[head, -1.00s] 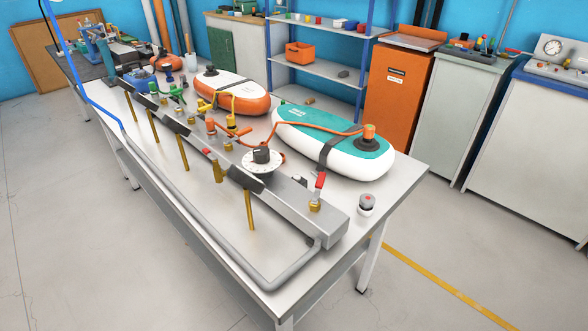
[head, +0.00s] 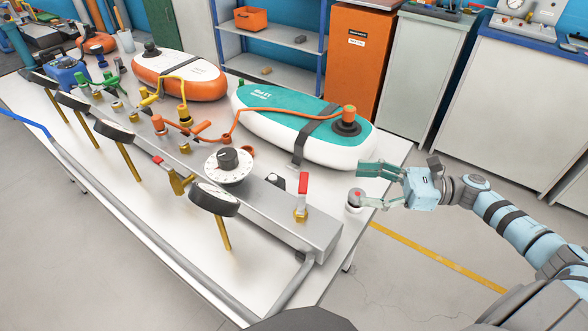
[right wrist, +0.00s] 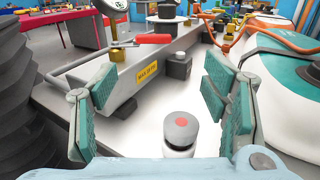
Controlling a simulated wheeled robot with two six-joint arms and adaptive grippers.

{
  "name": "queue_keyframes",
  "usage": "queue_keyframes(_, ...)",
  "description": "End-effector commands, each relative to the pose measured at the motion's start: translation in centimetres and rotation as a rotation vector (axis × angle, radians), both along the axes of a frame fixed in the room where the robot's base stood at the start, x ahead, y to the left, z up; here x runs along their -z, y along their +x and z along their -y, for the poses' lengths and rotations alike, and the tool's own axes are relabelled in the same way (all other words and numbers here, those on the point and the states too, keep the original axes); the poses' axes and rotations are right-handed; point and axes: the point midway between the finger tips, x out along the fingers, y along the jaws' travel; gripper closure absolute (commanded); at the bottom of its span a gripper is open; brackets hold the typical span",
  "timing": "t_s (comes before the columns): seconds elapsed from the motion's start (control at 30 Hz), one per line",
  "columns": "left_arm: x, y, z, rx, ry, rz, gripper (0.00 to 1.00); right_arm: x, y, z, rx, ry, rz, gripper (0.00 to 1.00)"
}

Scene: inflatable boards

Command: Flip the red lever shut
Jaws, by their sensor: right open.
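The red lever (head: 303,184) sits on a brass valve (head: 301,212) near the right end of the grey metal manifold (head: 270,215). In the head view it points up the picture. In the right wrist view the lever (right wrist: 153,39) sticks out to the right above its brass valve (right wrist: 118,54). My right gripper (head: 362,184) is open and empty, at the table's right end, to the right of the lever and apart from it. Its padded fingers (right wrist: 163,105) frame a white round knob with a red dot (right wrist: 180,128). My left gripper is not in view.
A teal and white inflatable board (head: 285,115) lies behind the manifold, an orange and white one (head: 180,75) farther left. A dial (head: 228,165) and a gauge (head: 213,198) stand left of the lever. Another small red handle (head: 157,160) shows farther left. A grey pipe (head: 190,285) runs in front.

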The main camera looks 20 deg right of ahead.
Motion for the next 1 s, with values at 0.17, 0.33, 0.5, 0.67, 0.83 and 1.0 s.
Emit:
queue_keyframes(0.17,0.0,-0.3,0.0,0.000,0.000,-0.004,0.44,-0.2,1.9,-2.9,-0.011,0.004,0.008,0.32)
queue_keyframes(0.33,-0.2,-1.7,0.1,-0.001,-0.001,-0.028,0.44,-0.3,4.4,-7.2,-0.014,0.010,0.008,0.32)
queue_keyframes(0.5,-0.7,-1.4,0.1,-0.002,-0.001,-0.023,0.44,-0.3,6.3,-10.4,-0.010,0.008,0.006,0.32)
queue_keyframes(0.67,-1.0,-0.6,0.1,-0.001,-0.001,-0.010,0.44,-0.1,7.3,-12.0,-0.007,0.007,0.002,0.32)
queue_keyframes(0.83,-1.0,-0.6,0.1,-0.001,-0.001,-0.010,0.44,0.1,7.6,-12.5,-0.007,0.005,-0.001,0.32)
queue_keyframes(1.0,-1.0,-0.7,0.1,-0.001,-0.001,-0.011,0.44,0.1,7.6,-12.5,-0.006,0.005,0.000,0.32)
